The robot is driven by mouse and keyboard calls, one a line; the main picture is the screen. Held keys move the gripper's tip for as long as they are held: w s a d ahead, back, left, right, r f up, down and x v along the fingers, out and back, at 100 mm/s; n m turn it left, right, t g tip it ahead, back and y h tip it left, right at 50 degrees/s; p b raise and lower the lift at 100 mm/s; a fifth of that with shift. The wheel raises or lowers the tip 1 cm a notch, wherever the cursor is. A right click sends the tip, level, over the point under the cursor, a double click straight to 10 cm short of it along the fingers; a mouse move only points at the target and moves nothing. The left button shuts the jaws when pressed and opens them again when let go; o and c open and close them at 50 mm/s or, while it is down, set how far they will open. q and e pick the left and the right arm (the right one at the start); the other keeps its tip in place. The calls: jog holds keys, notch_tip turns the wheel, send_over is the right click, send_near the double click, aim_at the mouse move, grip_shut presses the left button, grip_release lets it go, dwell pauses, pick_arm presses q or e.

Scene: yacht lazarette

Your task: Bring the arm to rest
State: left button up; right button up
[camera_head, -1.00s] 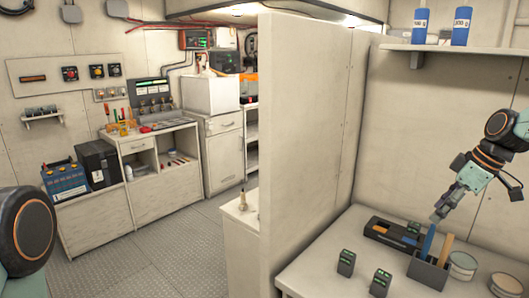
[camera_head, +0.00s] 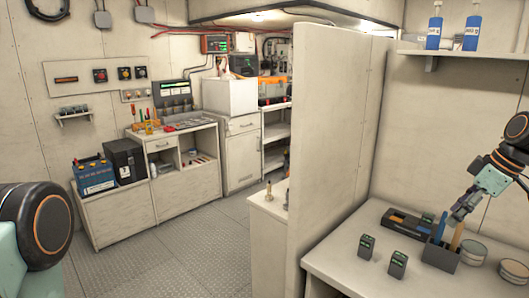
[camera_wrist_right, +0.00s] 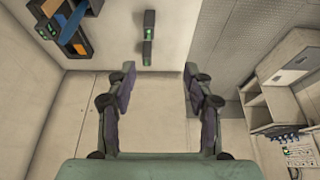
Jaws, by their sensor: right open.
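My right gripper (camera_head: 463,205) is in the head view at the right, above the white worktop (camera_head: 340,262). In the right wrist view its two fingers (camera_wrist_right: 160,90) are spread apart with nothing between them. Below it in the head view stands a dark open holder (camera_head: 440,256) with a blue and a tan upright piece in it. I cannot tell from this angle whether the gripper touches the holder. Of my left arm only a round dark joint with an orange ring shows at the left edge; the left gripper is out of view.
Two small dark devices with green displays (camera_head: 366,246) (camera_head: 398,264) stand on the worktop, beside a dark tray (camera_head: 400,228) and round tins (camera_head: 473,253). A tall partition (camera_head: 345,140) borders the worktop on the left. Blue bottles (camera_head: 434,28) stand on a shelf above. The grating floor (camera_head: 175,255) is clear.

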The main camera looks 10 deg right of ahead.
jog(key=w+a+f+m+t+h, duration=0.1)
jog(key=w+a+f+m+t, duration=0.3)
jog(key=w+a+m, duration=0.25)
jog(key=s+a+f+m+b, duration=0.35)
jog(key=a+f, duration=0.85)
jog(key=f, duration=0.4)
jog(key=s+a+f+g+b, duration=0.2)
jog(key=s+f, duration=0.6)
jog(key=s, duration=0.4)
jog(key=s+a+f+n+g+h+b, duration=0.1)
jog(key=s+a+f+g+b, duration=0.2)
jog(key=s+f, duration=0.6)
jog(key=s+a+f+g+b, duration=0.2)
jog(key=s+f, duration=0.6)
jog(key=s, duration=0.9)
jog(key=a+b, duration=0.2)
jog(key=a, duration=0.1)
jog(key=shift+a+f+n+g+h+b, duration=0.25)
jog(key=shift+a+n+g+h+b, duration=0.05)
jog(key=shift+h, duration=0.1)
